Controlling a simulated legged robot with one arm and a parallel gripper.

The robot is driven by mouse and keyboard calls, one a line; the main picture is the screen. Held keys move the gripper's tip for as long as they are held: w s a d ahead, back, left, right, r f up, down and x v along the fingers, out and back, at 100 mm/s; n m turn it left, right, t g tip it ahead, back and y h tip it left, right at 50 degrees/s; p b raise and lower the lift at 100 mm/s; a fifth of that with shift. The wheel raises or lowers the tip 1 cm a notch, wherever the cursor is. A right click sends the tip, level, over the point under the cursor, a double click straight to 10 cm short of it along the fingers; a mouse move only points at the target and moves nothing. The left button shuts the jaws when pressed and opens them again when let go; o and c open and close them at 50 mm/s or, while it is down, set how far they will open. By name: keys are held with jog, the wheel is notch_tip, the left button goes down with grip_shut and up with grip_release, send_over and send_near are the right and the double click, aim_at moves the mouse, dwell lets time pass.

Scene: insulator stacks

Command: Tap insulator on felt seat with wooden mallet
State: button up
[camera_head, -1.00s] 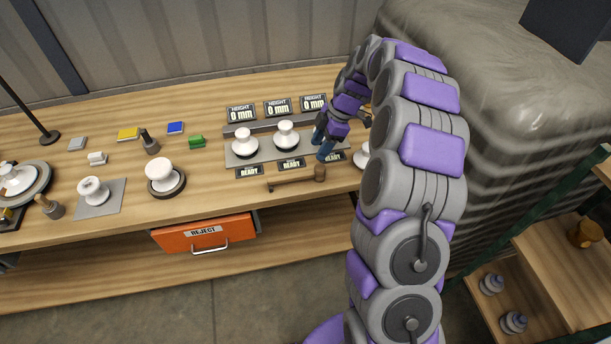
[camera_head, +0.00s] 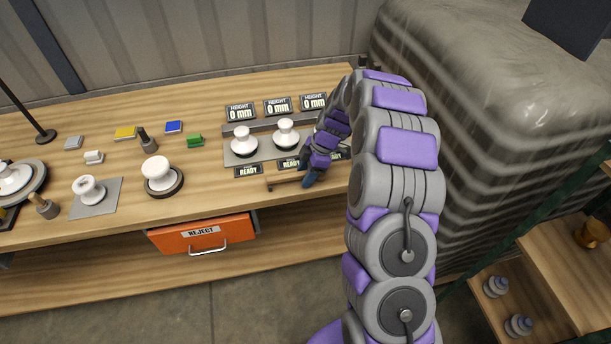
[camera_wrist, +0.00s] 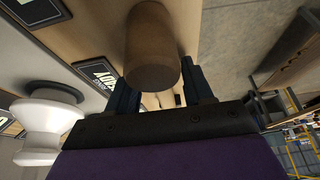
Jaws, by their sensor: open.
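The wooden mallet lies on the bench in front of the grey stand (camera_head: 262,147). In the wrist view the brown mallet head (camera_wrist: 151,48) looms large in line with the gap between my two open blue fingers (camera_wrist: 163,88). I cannot tell whether they touch it. Two white insulators, one at left (camera_head: 242,141) and one at middle (camera_head: 285,133), sit upright on dark seats on the stand. A white insulator (camera_wrist: 45,125) is also close on the left in the wrist view.
Height displays (camera_head: 277,107) reading 0 mm stand behind the stand, with READY labels (camera_head: 248,171) in front. Another insulator (camera_head: 160,174) on a dark base, small blocks (camera_head: 195,140) and an orange REJECT drawer (camera_head: 203,234) are left. A wrapped bulky stack (camera_head: 500,110) is right.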

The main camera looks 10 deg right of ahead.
jog(key=shift+c, duration=0.2)
grip_shut()
dwell(0.3)
